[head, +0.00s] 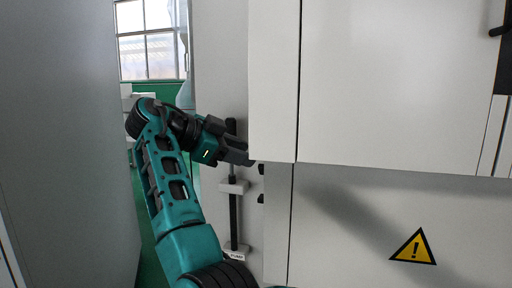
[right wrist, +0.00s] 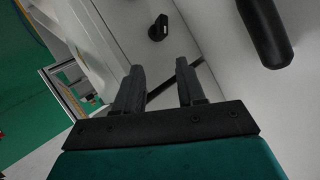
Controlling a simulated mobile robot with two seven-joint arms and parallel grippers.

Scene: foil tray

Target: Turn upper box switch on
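My right gripper (head: 240,156) is at the end of the teal arm, in front of the grey cabinet's narrow side face. In the right wrist view its two dark fingers (right wrist: 159,76) stand apart with nothing between them. A small black knob (right wrist: 158,28) sits on the pale panel beyond the fingertips, apart from them. In the head view two small black knobs, an upper one (head: 261,169) and a lower one (head: 261,198), show at the edge of the side face. I cannot tell which knob the wrist view shows, nor its setting. My left gripper is not in view.
A black vertical bar (head: 234,215) on white brackets stands on the side face below the gripper. A thick black rod (right wrist: 265,32) shows in the right wrist view. The upper cabinet box (head: 390,80) juts beside the gripper. A grey panel (head: 60,140) stands at left.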

